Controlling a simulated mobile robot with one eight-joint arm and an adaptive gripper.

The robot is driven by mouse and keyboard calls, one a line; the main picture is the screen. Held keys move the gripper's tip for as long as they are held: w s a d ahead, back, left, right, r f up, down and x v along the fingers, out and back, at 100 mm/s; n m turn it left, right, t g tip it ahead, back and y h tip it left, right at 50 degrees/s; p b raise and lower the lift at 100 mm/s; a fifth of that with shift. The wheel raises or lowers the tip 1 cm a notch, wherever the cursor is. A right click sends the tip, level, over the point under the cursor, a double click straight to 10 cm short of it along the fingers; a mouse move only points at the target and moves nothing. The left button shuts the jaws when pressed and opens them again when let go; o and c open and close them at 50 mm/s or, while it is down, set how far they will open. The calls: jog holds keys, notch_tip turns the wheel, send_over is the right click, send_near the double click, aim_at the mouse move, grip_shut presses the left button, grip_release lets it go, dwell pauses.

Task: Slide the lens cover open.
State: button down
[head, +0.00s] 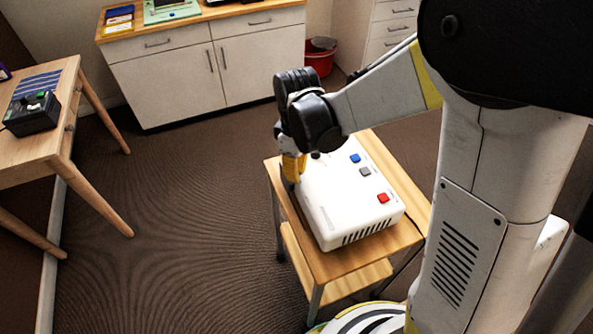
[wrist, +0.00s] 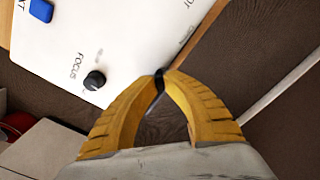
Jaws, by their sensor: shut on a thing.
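A white box-shaped device (head: 335,200) stands on a small wooden table. It has blue, grey and red buttons on top. In the wrist view, the device's white top (wrist: 120,40) shows a black knob (wrist: 95,80) marked FOCUS and a blue button (wrist: 41,10). My gripper (head: 293,178) is at the device's far left edge. In the wrist view, its yellow fingertips (wrist: 161,76) are shut on a small dark tab (wrist: 159,74) at the device's edge. The fingers hide most of this tab. The lens and the rest of its cover cannot be made out.
The small wooden table (head: 412,208) has little bare top around the device. A desk (head: 60,110) with a dark box (head: 32,113) stands at the left. White cabinets (head: 210,70) and a red bin (head: 320,58) are at the back. The floor between is clear.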

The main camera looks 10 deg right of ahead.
aim_at(309, 204)
jog(key=s, duration=0.2)
jog(key=s+d, duration=0.1)
jog(key=s, duration=0.4)
jog(key=shift+s+d, duration=0.3)
jog(key=shift+s, duration=0.05)
jog(key=c, duration=1.4)
grip_release()
jog(key=shift+s, duration=0.15)
jog(key=shift+o, duration=0.2)
jog(key=shift+r, duration=0.3)
notch_tip(309, 204, up, 11)
jog(key=shift+r, duration=0.2)
